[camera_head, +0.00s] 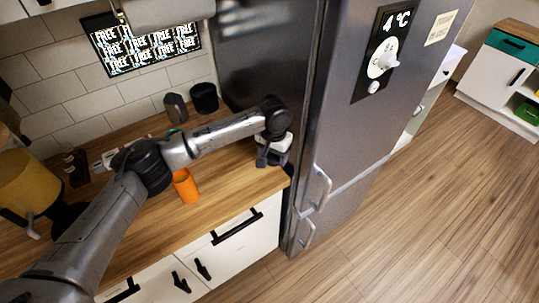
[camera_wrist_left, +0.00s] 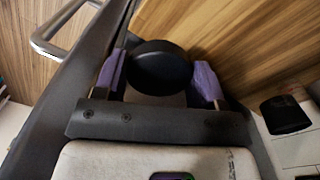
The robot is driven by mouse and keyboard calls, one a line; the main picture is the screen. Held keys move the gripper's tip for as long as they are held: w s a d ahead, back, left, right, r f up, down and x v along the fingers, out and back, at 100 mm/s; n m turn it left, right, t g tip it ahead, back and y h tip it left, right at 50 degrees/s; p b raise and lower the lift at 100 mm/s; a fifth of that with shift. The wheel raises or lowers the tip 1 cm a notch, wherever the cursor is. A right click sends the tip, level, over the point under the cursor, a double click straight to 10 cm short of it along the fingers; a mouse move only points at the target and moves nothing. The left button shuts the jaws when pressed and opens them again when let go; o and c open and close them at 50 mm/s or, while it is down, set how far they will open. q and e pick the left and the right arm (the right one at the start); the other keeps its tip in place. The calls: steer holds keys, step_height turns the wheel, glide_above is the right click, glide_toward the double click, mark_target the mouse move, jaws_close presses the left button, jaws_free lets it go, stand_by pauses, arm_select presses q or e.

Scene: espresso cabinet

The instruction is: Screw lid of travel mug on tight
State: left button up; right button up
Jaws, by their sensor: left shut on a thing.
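In the left wrist view a round black lid (camera_wrist_left: 160,66) sits between the two purple fingers of my left gripper (camera_wrist_left: 160,80). The fingers flank the lid and appear to press on its sides. Below the lid a pale surface shows, and I cannot tell whether it is the mug body. In the head view my left gripper (camera_head: 272,156) is low over the right end of the counter, beside the fridge. There the wrist hides the lid and most of the mug. My right gripper is not in view.
The fridge (camera_head: 350,130) stands close to the right of my left gripper, with a metal handle (camera_head: 322,188). An orange cup (camera_head: 186,187) stands on the wooden counter (camera_head: 225,200) below my forearm. A black container (camera_head: 204,98) and a dark one (camera_head: 176,108) stand by the wall.

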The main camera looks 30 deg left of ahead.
mark_target(275, 157)
arm_select(q)
steer(key=s+d+r, duration=0.2)
steer(key=s+r, duration=0.3)
steer(key=s, duration=0.2)
steer(key=s+d+r, duration=0.3)
steer(key=s+r, duration=0.3)
steer(key=s, duration=0.1)
steer(key=shift+d, duration=0.25)
steer(key=shift+a, duration=0.15)
